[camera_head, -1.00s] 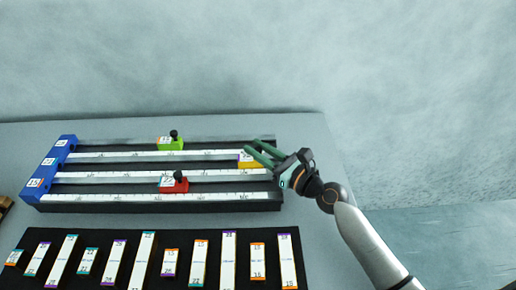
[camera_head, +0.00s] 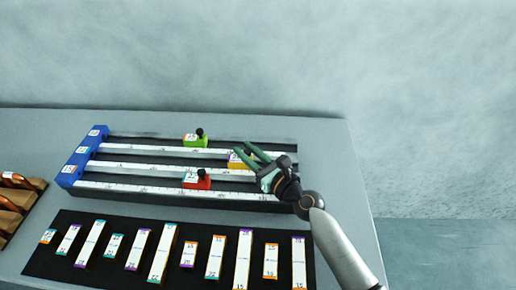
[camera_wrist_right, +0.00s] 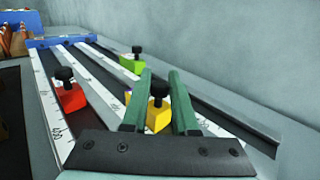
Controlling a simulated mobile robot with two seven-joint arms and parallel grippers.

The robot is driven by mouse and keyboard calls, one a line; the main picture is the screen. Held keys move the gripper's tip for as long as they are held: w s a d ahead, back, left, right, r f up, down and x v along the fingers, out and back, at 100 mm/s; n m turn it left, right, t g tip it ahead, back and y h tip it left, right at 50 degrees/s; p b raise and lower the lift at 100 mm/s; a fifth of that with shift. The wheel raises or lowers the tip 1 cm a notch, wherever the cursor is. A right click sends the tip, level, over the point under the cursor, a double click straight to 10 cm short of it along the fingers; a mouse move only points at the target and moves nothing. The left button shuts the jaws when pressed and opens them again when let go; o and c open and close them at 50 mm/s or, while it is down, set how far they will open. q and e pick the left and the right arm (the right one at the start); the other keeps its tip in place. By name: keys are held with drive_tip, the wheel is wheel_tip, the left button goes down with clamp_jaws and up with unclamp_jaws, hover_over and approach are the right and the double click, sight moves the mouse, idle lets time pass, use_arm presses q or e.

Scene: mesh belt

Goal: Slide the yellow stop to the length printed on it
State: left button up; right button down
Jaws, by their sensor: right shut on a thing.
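The yellow stop (camera_head: 236,162) sits on the middle rail of the measuring bench (camera_head: 240,202), right of the red and green stops. A printed label shows on it, but I cannot read its number. My right gripper (camera_head: 245,147) reaches in from the right, its green fingers around the stop's black knob. In the right wrist view the yellow stop (camera_wrist_right: 158,120) and its black knob (camera_wrist_right: 158,91) lie between the two fingers (camera_wrist_right: 160,75). The fingers partly hide the stop and the scale beside it. My left gripper is not in view.
The red stop (camera_head: 198,180) is on the front rail and the green stop (camera_head: 196,140) on the back rail. Blue end blocks (camera_head: 72,168) close the rails at left. A black mat (camera_head: 60,262) with several labelled strips lies in front. A wooden rack (camera_head: 12,205) stands at left.

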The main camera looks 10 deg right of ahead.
drive_tip(key=shift+a+r, duration=0.1)
drive_tip(key=shift+a, duration=0.2)
drive_tip(key=c, duration=0.7)
unclamp_jaws()
drive_tip(key=shift+d, duration=0.1)
drive_tip(key=shift+s+d, duration=0.3)
drive_tip(key=shift+s, duration=0.15)
drive_tip(key=v, duration=1)
drive_tip(key=shift+s+b, duration=0.15)
drive_tip(key=shift+b, duration=0.2)
drive_tip(key=shift+s+d, duration=0.3)
drive_tip(key=shift+s, duration=0.25)
drive_tip(key=shift+s, duration=0.1)
